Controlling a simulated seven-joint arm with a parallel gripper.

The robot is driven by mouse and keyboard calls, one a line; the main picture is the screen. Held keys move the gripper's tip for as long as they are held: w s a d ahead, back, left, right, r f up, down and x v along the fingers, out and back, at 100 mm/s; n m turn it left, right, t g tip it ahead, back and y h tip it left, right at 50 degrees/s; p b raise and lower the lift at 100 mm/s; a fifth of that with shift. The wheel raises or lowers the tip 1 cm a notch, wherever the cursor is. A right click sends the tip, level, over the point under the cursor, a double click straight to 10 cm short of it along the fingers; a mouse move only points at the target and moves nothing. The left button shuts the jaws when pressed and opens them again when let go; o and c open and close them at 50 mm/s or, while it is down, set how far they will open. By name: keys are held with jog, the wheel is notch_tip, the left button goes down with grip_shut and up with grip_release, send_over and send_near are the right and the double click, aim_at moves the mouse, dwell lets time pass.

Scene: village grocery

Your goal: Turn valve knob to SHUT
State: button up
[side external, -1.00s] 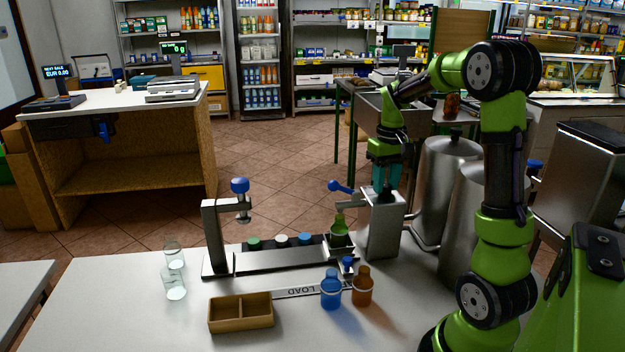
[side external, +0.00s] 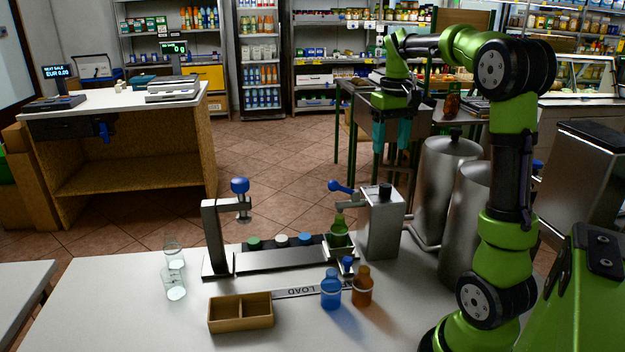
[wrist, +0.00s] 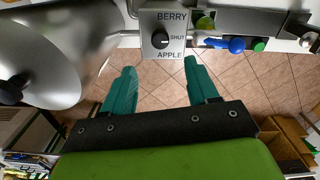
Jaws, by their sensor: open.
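The valve knob (wrist: 160,41) is a round black knob on the face of a grey metal box (wrist: 178,52). In the wrist view the labels read BERRY above it, SHUT to its right and APPLE below it. A pale mark on the knob seems to face SHUT, but it is too small to be sure. In the side view the knob (side external: 385,190) stands on top of the box (side external: 382,228). My gripper (side external: 391,147) is above the box, its teal fingers apart and empty. In the wrist view my gripper (wrist: 159,66) points toward the box, clear of the knob.
A green bottle (side external: 339,232) stands under the spout beside the box. Steel tanks (side external: 440,190) stand right of it. A blue bottle (side external: 331,290), a brown bottle (side external: 362,288) and a wooden tray (side external: 240,324) are in front. The air around my gripper is free.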

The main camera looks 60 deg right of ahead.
notch_tip(320, 180, up, 6)
jog(key=shift+r, duration=0.2)
jog(key=shift+d, duration=0.1)
jog(key=w+a+f+t, duration=0.1)
jog(key=a+f+t, duration=0.45)
jog(key=a, duration=0.85)
jog(key=s+a+f+n+t+y, duration=0.1)
jog(key=s+a+f, duration=0.1)
jog(key=a, duration=0.5)
jog(key=s+a+f+n+y, duration=0.1)
jog(key=s+a+f, duration=0.1)
jog(key=s+a, duration=0.2)
jog(key=a, duration=0.3)
jog(key=shift+a+f+n+t, duration=0.35)
jog(key=shift+n, duration=0.05)
